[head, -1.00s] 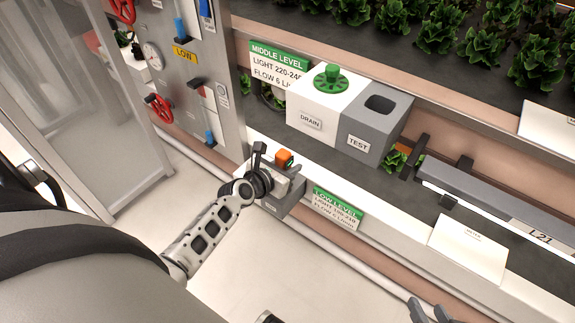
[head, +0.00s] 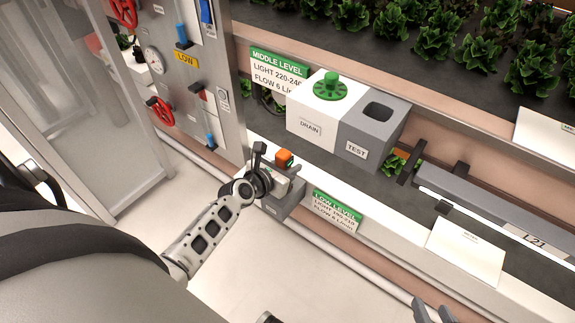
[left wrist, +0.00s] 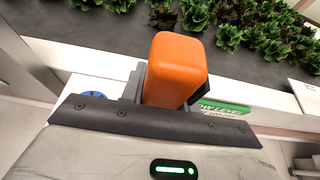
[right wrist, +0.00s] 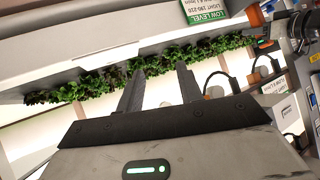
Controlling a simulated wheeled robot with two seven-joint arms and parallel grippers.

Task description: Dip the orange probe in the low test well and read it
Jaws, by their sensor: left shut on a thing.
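The orange probe (head: 284,157) shows as an orange block in the fingers of my left gripper (head: 272,172). It fills the middle of the left wrist view (left wrist: 175,70), upright with a slight tilt. My left gripper is shut on it. Directly below is a grey box (head: 287,203) at the low level, beside the green low-level sign (head: 338,210); its small label is unreadable. The gripper hides the box's opening and the probe's lower end, so I cannot tell whether the tip is inside. My right gripper (head: 434,309) is empty, its fingers apart in the right wrist view (right wrist: 160,88).
The middle level's white drain box (head: 311,124) and grey test box (head: 366,151) stand above and right of my left gripper. A valve panel (head: 190,80) is at left. A grey bar labelled L21 (head: 500,215) lies at right. Lettuces (head: 440,30) fill the upper tray.

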